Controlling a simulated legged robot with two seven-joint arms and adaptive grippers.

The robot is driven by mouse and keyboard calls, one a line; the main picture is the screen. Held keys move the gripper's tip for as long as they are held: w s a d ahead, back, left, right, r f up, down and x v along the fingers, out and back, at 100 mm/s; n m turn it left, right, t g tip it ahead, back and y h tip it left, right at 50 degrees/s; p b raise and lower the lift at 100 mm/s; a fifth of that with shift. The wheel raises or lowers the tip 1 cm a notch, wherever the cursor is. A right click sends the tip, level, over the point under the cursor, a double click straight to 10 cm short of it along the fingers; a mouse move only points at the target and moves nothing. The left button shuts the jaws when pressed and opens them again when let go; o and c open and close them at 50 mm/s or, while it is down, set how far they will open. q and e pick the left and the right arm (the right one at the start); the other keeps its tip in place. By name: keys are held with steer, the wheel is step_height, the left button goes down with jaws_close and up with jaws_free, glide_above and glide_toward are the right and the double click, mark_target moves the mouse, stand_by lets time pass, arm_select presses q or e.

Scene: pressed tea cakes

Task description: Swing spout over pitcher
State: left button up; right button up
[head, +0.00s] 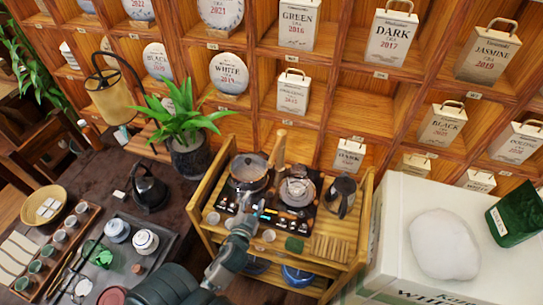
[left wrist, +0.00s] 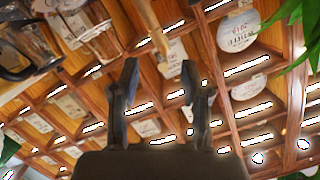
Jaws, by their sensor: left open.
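A dark glass pitcher (head: 341,194) with a handle stands on the right of the wooden cart's top. A round glass pot (head: 249,170) stands at the left, with a wooden handle (head: 278,148) rising beside it. Between them is a metal and glass brewing piece (head: 297,191). I cannot make out which part is the spout. My right gripper is out of view.
The wooden cart (head: 348,252) has raised side rails. A potted plant (head: 188,140) and black kettle (head: 150,187) stand at its left. A white box (head: 388,240) with a white lump on it stands at its right. Shelves rise behind.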

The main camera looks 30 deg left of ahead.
arm_select(q)
steer(key=m+t, duration=0.2)
glide_toward(275, 155)
steer(key=shift+h, duration=0.3)
steer(key=w+a+p, duration=0.1)
steer(key=w+a, duration=0.1)
steer(key=w, duration=0.1)
steer(key=w+a+f+p, duration=0.1)
steer(key=w, duration=0.1)
steer(key=shift+w+p, duration=0.2)
steer(key=shift+p, duration=0.1)
steer(key=w, duration=0.3)
steer(key=shift+w, duration=0.65)
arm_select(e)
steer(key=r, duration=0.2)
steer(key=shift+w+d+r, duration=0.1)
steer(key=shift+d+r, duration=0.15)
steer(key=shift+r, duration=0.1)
arm_select(q)
steer(key=shift+a, duration=0.1)
steer(key=shift+c, duration=0.5)
steer(key=shift+a, duration=0.25)
jaws_close()
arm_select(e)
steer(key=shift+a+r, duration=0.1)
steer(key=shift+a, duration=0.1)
arm_select(q)
steer(key=shift+d, duration=0.1)
